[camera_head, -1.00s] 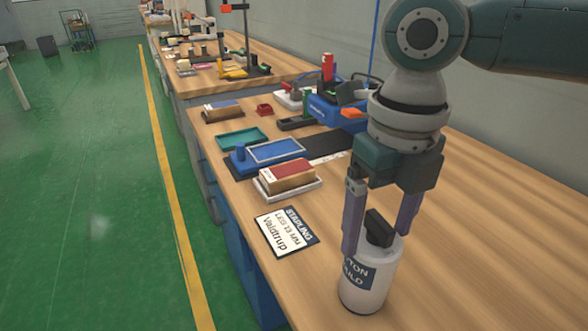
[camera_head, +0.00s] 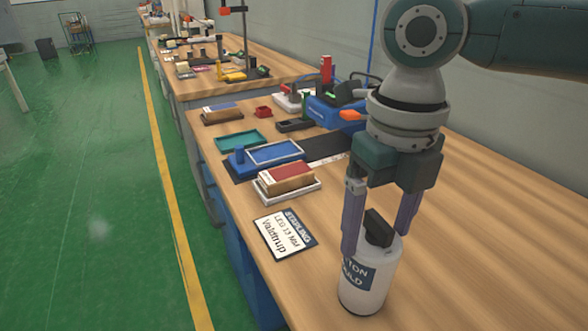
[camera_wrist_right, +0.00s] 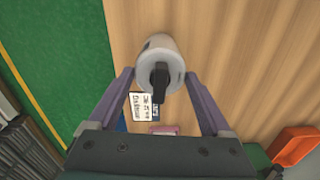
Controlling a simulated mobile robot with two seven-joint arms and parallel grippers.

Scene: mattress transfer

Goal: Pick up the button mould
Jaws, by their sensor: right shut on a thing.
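The button mould (camera_head: 366,284) is a white cylinder with a dark printed label and a black block-shaped handle on top. It stands upright at the near part of the wooden workbench. My right gripper (camera_head: 376,243) points down over it, with one purple finger on each side, and is shut on it. In the right wrist view the mould (camera_wrist_right: 158,52) sits between the tips of the gripper (camera_wrist_right: 159,76), its black handle pointing toward the palm. I cannot tell whether its base touches the bench. My left gripper is not in view.
A sign card (camera_head: 285,233) lies left of the mould. Beyond it are a red-topped box on a white tray (camera_head: 287,187), a blue tray (camera_head: 275,152), a green tray (camera_head: 240,140) and a blue bin (camera_head: 330,112). The bench (camera_head: 490,240) is clear to the right.

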